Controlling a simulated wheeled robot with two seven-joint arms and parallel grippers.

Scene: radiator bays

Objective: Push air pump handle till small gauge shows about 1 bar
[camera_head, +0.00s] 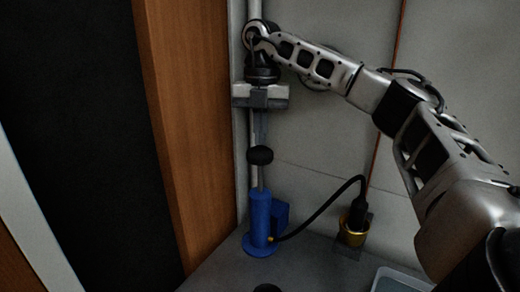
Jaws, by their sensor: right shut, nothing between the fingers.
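The blue air pump (261,222) stands upright on the grey surface near the wall corner. A thin rod rises from it to a dark round handle knob (260,156). My right gripper (260,141) points down, fingers shut and empty, right above the knob. I cannot tell whether the fingertips touch it. A blue box (280,215) sits on the pump's right side; I can make out no gauge dial or reading. A black hose (322,207) runs from the pump's base to a black connector (357,212) on a brass fitting (352,236). My left gripper is not in view.
A brown wooden panel (188,120) stands close to the pump's left, with a pale vertical pipe (239,150) behind the pump. A light tray (398,281) lies at the lower right. A dark round object (267,288) shows at the bottom edge.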

